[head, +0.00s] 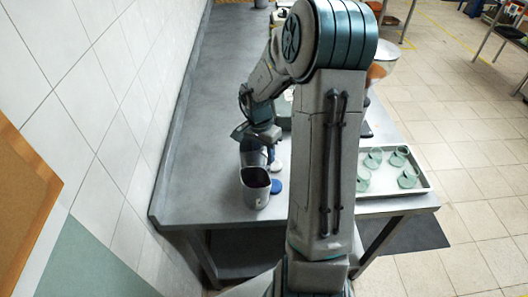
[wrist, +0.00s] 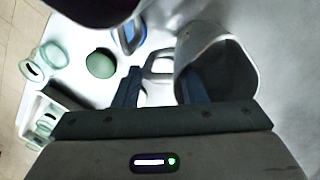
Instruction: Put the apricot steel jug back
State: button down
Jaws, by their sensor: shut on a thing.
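My gripper (wrist: 160,92) points down over the bench and is shut on a pale grey jug (wrist: 246,48) by its looped handle (wrist: 163,62). The jug's mouth is open and its inside looks dark. No apricot colour shows on it. In the head view my gripper (head: 264,137) is low over the bench, and the held jug (head: 252,157) is partly hidden behind another grey jug (head: 255,196). I cannot tell whether the held jug touches the bench. The nearer jug stands upright with a dark purple inside.
A green round lid (wrist: 100,63) shows in the wrist view. A tray (head: 388,194) with several green glass jars stands on the right. A tiled wall (head: 110,100) runs along the left. The bench (head: 205,120) is clear near the wall.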

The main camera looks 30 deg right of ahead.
jog(key=shift+f, duration=0.1)
jog(key=c, duration=0.9)
grip_release()
jog(key=shift+f, duration=0.1)
